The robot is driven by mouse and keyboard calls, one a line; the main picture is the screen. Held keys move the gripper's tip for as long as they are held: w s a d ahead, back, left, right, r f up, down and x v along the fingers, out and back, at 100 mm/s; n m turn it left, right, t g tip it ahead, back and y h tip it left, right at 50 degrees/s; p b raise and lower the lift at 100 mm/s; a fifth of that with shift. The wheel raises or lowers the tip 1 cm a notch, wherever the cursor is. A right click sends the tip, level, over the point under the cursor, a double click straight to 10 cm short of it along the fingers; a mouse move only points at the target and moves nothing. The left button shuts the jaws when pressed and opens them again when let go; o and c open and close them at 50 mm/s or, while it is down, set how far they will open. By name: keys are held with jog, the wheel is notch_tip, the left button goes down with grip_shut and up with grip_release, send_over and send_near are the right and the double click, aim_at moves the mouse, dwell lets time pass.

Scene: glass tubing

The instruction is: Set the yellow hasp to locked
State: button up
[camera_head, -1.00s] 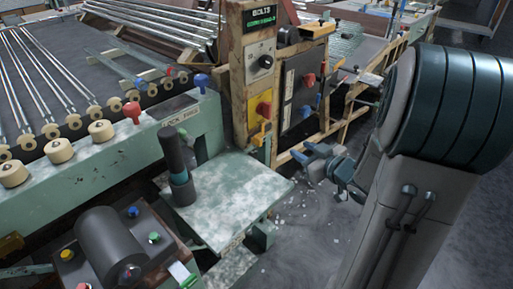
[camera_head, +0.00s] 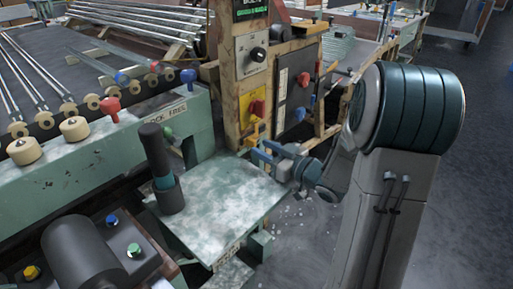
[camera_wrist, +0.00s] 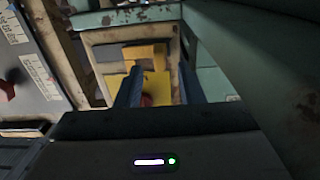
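The yellow hasp (camera_head: 252,132) hangs at the lower part of the yellow plate (camera_head: 257,104) with a red part, on the narrow side of the wooden control post. My gripper (camera_head: 264,152) is just below and to the right of the hasp in the head view, its blue fingers pointing left toward the post. In the wrist view my gripper (camera_wrist: 161,88) has its two blue fingers apart. Yellow surfaces (camera_wrist: 159,82) and a dark red part (camera_wrist: 147,100) show between and beyond them. I cannot tell whether a finger touches the hasp.
The post carries a black knob (camera_head: 258,54) above the yellow plate and a dark panel (camera_head: 298,85) on its right face. A green shelf (camera_head: 220,205) with a dark upright handle (camera_head: 160,165) lies below left.

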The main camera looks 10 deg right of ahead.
aim_at(255, 144)
jog(key=shift+x, duration=1.7)
